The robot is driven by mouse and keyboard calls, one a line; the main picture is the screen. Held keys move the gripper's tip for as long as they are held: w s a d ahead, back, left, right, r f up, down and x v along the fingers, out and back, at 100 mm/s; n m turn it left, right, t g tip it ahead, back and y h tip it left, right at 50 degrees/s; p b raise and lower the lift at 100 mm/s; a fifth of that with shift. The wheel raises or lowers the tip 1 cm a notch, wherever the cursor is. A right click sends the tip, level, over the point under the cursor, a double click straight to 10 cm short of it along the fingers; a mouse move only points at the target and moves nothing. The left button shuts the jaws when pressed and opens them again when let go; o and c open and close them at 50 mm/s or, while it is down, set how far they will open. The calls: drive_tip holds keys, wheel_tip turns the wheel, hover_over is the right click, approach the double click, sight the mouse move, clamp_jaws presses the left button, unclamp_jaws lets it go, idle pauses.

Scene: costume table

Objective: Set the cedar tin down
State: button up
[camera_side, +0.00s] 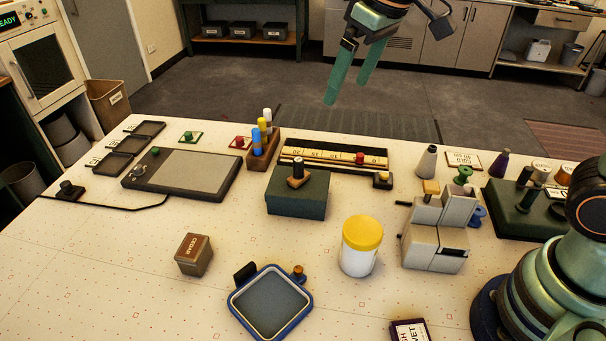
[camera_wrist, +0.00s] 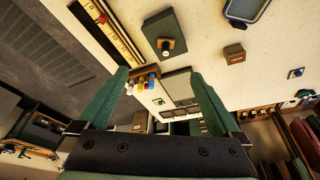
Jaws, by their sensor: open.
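The cedar tin (camera_side: 193,255) is a small brown box with a reddish label reading CEDAR on its lid. It stands on the white table at the left front, beside the blue-rimmed tray. It also shows in the wrist view as a small brown box (camera_wrist: 234,53) near the upper right. My gripper (camera_side: 346,92) is raised above the far edge of the table, well away from the tin. Its two green fingers are apart with nothing between them. In the wrist view the open fingers (camera_wrist: 164,82) frame the far part of the table.
A blue-rimmed tray (camera_side: 269,303) lies right of the tin, with a yellow-lidded white jar (camera_side: 360,246) beyond. A dark green block (camera_side: 298,195) with a knob and a holder of coloured sticks (camera_side: 263,147) stand farther back. The table left of the tin is largely clear.

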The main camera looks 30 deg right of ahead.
drive_tip(key=s+d+f+m+t+h, duration=0.1)
drive_tip(key=s+d+f+m+t, duration=0.1)
drive_tip(key=s+d, duration=0.7)
wheel_tip(320, 180, down, 2)
drive_tip(key=shift+s+d+f+m, duration=0.1)
drive_tip(key=shift+s+d+m, duration=0.3)
drive_tip(key=shift+m, duration=0.1)
